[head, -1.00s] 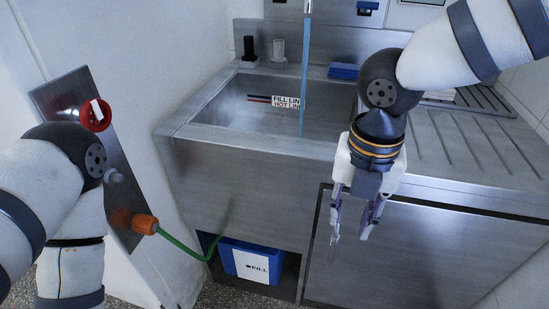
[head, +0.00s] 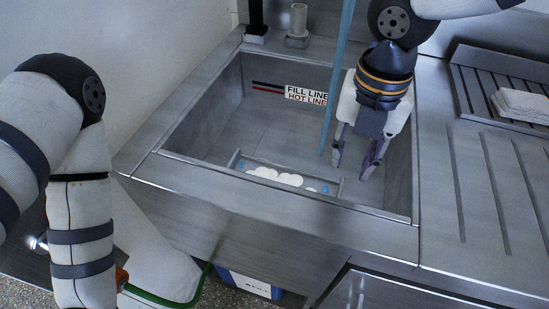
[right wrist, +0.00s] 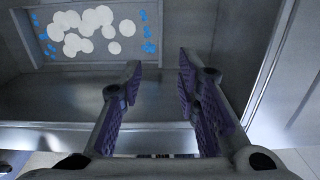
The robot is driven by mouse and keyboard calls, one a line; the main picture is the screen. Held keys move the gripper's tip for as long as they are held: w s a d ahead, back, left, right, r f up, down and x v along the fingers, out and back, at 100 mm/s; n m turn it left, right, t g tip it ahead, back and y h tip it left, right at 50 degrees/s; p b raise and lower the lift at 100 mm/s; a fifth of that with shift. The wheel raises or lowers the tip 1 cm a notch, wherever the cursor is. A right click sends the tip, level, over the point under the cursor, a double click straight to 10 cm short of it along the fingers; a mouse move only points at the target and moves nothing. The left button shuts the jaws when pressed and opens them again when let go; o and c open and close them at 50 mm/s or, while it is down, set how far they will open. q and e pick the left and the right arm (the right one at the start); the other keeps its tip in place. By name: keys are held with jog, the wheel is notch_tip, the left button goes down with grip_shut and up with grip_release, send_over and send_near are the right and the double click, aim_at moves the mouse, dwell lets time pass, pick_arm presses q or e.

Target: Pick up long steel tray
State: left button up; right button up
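A long steel tray (head: 322,179) lies low inside the sink against its near wall, holding several white round pieces and small blue bits. The sink's front rim hides its near side. In the right wrist view the tray (right wrist: 98,62) fills the upper left. My right gripper (head: 352,168) hangs over the sink, pointing down, just right of the tray's right end in the picture. Its fingers are apart with nothing between them, as the right wrist view of the gripper (right wrist: 160,66) also shows. My left arm is at the left edge; its gripper is out of view.
The steel sink (head: 375,229) has raised walls around the tray. A blue-tinted vertical stream or pipe (head: 338,85) stands just left of my right gripper. A ribbed rack (head: 466,80) with folded white cloths (head: 520,104) sits on the right drainboard. A blue box (head: 245,284) is below.

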jog(key=f, duration=0.2)
send_over(339, 195)
jog(key=s, duration=0.2)
jog(key=f, duration=0.4)
jog(key=shift+w+a+f, duration=0.15)
jog(key=shift+w+a, duration=0.05)
jog(key=shift+w, duration=0.05)
jog(key=f, duration=0.4)
jog(key=f+b, duration=0.1)
jog(key=f, duration=0.1)
jog(key=shift+w+f, duration=0.1)
jog(key=shift+w, duration=0.3)
pick_arm(q)
jog(key=shift+s+d+f+g, duration=0.1)
jog(key=shift+s+f+g, duration=0.2)
jog(key=shift+s+f, duration=0.45)
pick_arm(e)
grip_shut()
